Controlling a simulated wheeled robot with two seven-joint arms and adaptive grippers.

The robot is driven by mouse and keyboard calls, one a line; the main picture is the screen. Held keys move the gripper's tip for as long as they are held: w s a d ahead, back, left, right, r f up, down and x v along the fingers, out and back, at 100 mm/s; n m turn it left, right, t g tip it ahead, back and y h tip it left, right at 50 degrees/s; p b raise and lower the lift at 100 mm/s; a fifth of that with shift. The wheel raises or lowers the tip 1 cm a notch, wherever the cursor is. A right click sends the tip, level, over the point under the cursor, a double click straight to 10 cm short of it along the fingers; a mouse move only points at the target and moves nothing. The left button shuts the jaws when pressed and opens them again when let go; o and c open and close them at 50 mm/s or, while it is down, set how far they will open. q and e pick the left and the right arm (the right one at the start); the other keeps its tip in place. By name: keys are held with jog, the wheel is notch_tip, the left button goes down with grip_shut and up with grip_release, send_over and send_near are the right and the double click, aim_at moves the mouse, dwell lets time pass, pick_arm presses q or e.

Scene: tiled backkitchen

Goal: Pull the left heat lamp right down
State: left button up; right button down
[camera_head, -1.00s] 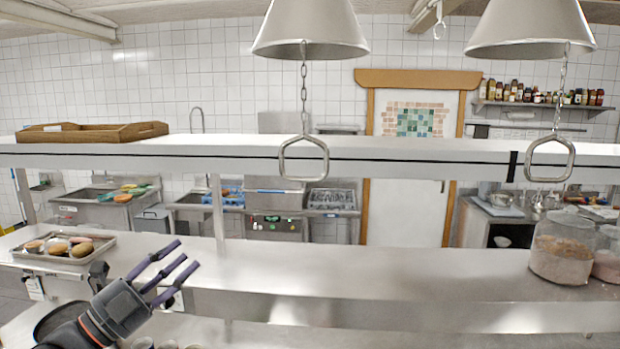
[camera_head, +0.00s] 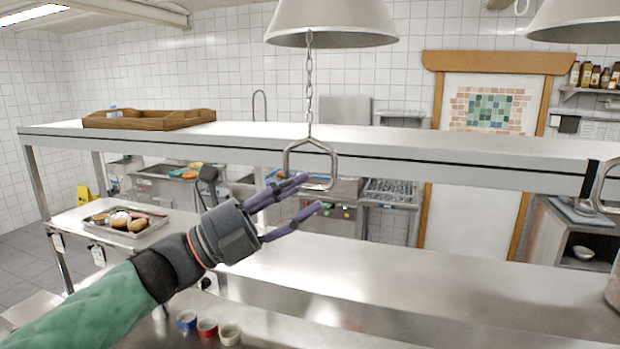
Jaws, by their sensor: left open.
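The left heat lamp (camera_head: 332,20) is a grey metal cone at the top middle of the head view. A chain (camera_head: 309,85) hangs from it and ends in a metal loop handle (camera_head: 333,160) in front of the shelf edge. My left gripper (camera_head: 298,203) is open, with purple fingers pointing right. Its fingertips overlap the lower left of the handle in the picture; I cannot tell whether they touch it. The right heat lamp (camera_head: 580,20) is cut off at the top right, and its handle (camera_head: 600,187) shows at the right edge. My right gripper is out of view.
A long white shelf (camera_head: 420,147) runs behind the handle, with a wooden tray (camera_head: 150,124) on its left end. Below is a bare steel counter (camera_head: 420,285).

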pick_arm(q)
jog(key=shift+w+d+r, duration=0.1)
jog(key=shift+d+r, duration=0.2)
jog(key=shift+r, duration=0.15)
jog(key=shift+w+d, duration=0.25)
jog(key=shift+d, duration=0.3)
jog(key=shift+a, duration=0.15)
jog(key=shift+c, duration=0.8)
jog(key=shift+s+a, duration=0.1)
grip_shut()
